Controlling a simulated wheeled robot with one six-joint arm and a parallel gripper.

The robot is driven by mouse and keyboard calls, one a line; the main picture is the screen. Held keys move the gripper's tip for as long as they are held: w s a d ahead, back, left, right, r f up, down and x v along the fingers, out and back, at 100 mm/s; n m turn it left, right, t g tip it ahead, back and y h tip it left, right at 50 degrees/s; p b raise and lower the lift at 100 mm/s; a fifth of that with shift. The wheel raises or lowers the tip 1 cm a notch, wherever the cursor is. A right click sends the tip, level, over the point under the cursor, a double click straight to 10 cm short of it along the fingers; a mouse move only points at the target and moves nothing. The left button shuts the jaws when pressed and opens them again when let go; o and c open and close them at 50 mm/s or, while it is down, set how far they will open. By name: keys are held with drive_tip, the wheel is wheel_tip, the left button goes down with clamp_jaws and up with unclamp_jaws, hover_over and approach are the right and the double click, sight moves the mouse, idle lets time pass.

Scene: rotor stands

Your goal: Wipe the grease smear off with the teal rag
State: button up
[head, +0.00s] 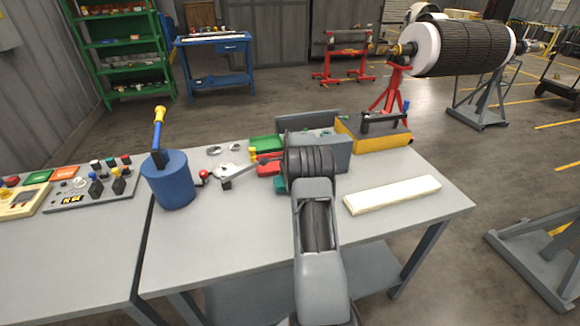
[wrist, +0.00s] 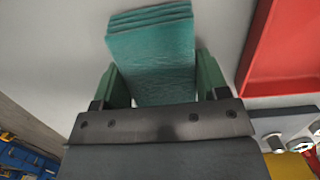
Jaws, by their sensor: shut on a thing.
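The teal rag (wrist: 152,58) is a folded, layered pad in the wrist view. My gripper (wrist: 161,78) is shut on it, with a green finger on each side. The rag extends past the fingertips over a plain grey surface; I cannot tell whether it touches that surface. In the head view my arm's wrist covers most of the gripper, and a small teal patch shows just left of it, too small to name surely. I see no grease smear in either view; it may be hidden behind the arm or the rag.
A red tray (wrist: 285,50) lies close to the right of the rag. On the grey bench (head: 245,250) stand a blue cylinder (head: 168,182), a green bin (head: 266,143), a yellow-based block (head: 372,138) and a long cream bar (head: 393,195). The bench front is clear.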

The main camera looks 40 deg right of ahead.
drive_tip(key=shift+w+a+r+p, duration=0.1)
drive_tip(key=shift+r+p, duration=1.7)
drive_tip(key=shift+r, duration=1.4)
